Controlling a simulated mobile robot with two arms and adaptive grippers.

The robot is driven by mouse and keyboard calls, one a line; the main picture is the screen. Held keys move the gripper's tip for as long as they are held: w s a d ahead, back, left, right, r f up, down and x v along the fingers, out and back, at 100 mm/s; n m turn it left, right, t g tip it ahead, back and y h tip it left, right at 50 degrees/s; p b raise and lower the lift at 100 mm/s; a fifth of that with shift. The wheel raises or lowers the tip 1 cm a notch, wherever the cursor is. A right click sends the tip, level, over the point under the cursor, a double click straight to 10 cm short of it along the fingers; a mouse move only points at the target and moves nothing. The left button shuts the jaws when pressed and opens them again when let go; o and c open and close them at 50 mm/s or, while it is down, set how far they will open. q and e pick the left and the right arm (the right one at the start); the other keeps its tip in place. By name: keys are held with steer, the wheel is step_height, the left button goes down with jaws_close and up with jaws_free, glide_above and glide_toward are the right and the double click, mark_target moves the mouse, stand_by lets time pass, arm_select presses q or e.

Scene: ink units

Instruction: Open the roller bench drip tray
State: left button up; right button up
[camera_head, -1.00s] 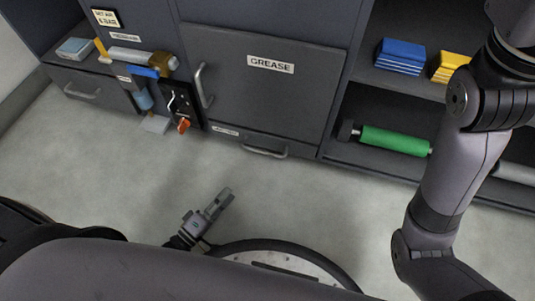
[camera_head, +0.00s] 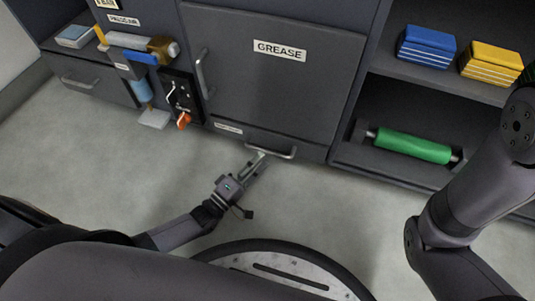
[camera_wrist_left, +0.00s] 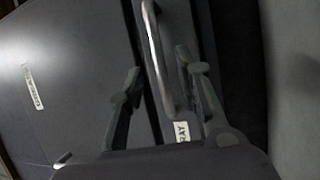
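The drip tray front (camera_head: 312,149) is a low dark panel under the GREASE door. It looks flush with the cabinet. Its metal bar handle (camera_head: 284,155) shows there, and a small white label (camera_head: 229,128) sits left of it. In the left wrist view the handle (camera_wrist_left: 157,58) lies between the fingers, with the label "TRAY" (camera_wrist_left: 182,132) near one finger. My left gripper (camera_head: 256,163) is open and empty at the left end of the handle; I cannot tell if it touches. Its fingers also show in the left wrist view (camera_wrist_left: 160,72). My right gripper is out of view.
The GREASE door (camera_head: 272,75) with its vertical handle (camera_head: 203,74) is above. An orange-red switch (camera_head: 184,120) is at left. A green roller (camera_head: 413,146) and blue (camera_head: 427,46) and yellow (camera_head: 491,62) stacks sit on the right shelves. The floor in front is clear.

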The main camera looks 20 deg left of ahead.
mark_target(267, 151)
arm_select(q)
steer(key=shift+b+x, duration=0.65)
steer(key=shift+x, duration=1.6)
jaws_close()
